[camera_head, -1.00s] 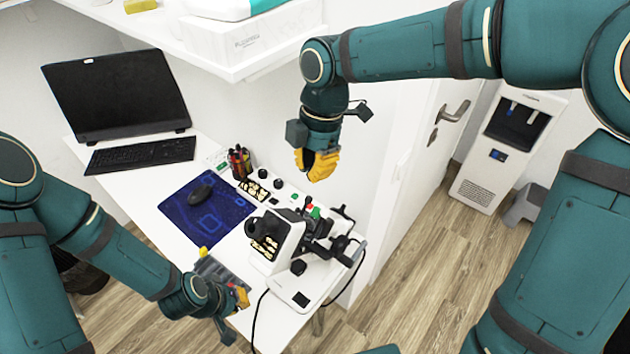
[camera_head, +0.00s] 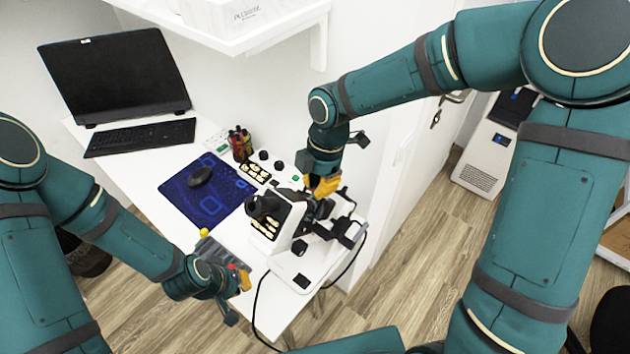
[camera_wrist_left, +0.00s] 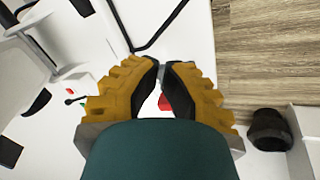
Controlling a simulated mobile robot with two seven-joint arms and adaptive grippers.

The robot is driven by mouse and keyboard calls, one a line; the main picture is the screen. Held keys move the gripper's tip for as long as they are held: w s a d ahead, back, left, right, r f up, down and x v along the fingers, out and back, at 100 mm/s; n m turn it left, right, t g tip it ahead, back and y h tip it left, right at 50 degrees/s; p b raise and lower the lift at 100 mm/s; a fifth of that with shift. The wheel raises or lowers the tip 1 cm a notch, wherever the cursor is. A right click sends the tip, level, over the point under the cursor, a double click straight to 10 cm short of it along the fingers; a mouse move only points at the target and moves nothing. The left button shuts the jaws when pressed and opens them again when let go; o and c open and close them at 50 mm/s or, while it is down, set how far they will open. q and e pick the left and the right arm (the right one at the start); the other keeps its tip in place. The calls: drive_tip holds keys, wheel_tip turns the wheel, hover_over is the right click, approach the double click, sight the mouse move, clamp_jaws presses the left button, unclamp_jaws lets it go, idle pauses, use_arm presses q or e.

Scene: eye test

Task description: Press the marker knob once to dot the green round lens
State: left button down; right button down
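A white lens-marking device (camera_head: 284,245) with a black eyepiece (camera_head: 263,206) stands at the table's right end. My right gripper (camera_head: 322,190) points down at its upper black parts and hides some of them. I cannot tell whether those fingers touch anything. My left gripper (camera_head: 242,281) is at the table's front edge, left of the device. In the left wrist view its yellow fingers (camera_wrist_left: 160,65) have a narrow gap, with something red (camera_wrist_left: 163,103) visible between them.
A mouse (camera_head: 200,177) lies on a blue mat (camera_head: 215,207). A pen cup (camera_head: 240,143), a case of small items (camera_head: 254,172) and a small green spot (camera_head: 296,178) are behind. A yellow ball (camera_head: 204,232) is near my left gripper. A black cable (camera_head: 256,310) hangs in front.

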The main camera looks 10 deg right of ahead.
drive_tip(key=shift+w+d+f, duration=0.25)
drive_tip(key=shift+d+f, duration=0.15)
drive_tip(key=shift+f, duration=0.1)
drive_tip(key=shift+w+d+f, duration=0.2)
drive_tip(key=shift+d+f, duration=0.15)
drive_tip(key=shift+f, duration=0.1)
drive_tip(key=shift+a+r, duration=0.3)
drive_tip(key=shift+r, duration=0.15)
drive_tip(key=r, duration=0.1)
drive_tip(key=a+p, duration=0.1)
drive_tip(key=r+p, duration=0.1)
drive_tip(key=shift+s+a+r, duration=0.3)
drive_tip(key=shift+r, duration=0.05)
wheel_tip(320, 180, up, 10)
drive_tip(key=d, duration=0.1)
drive_tip(key=shift+w+d+p, duration=0.15)
drive_tip(key=shift+p, duration=0.2)
drive_tip(key=shift+f, duration=0.1)
